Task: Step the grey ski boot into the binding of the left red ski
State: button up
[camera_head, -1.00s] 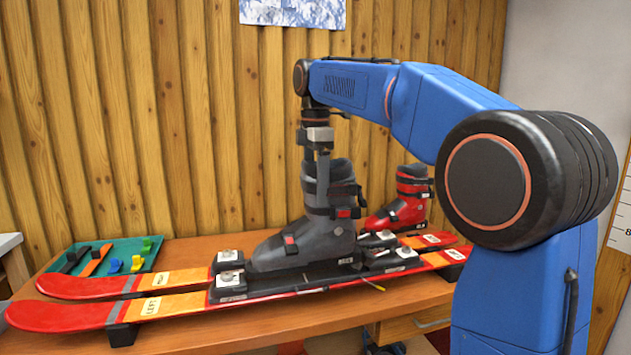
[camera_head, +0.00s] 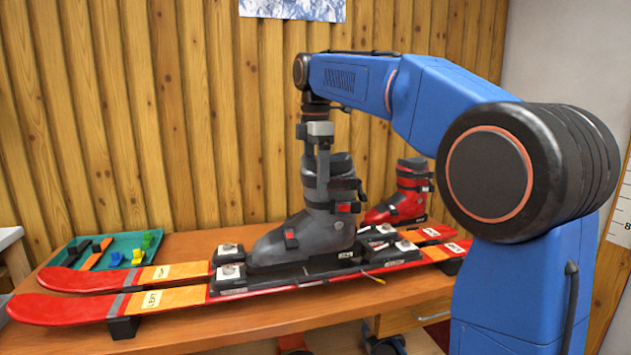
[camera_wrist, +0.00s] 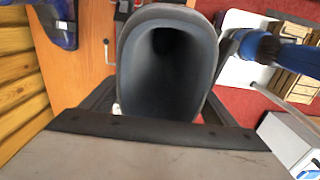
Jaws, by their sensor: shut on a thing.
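The grey ski boot (camera_head: 310,235) stands upright over the binding of the front red ski, which is labelled LEFT (camera_head: 155,302). Its toe is at the black and silver toe piece (camera_head: 229,276) and its sole is over the black binding plate. I cannot tell whether the heel is locked in the heel piece (camera_head: 378,245). My gripper (camera_head: 319,160) is above the boot, shut on its cuff. In the wrist view the boot's open top (camera_wrist: 168,62) fills the middle, and the fingers are largely hidden.
A second red ski (camera_head: 100,280) lies behind the left one. A red boot (camera_head: 402,195) stands behind, to the right. A green tray (camera_head: 152,240) with small coloured parts is at the left. The wooden bench (camera_head: 250,332) is clear in front.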

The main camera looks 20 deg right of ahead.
jog(key=shift+f, duration=1.5)
dwell(0.5)
jog(key=o, duration=2.1)
notch_tip(320, 180, up, 10)
dwell(0.4)
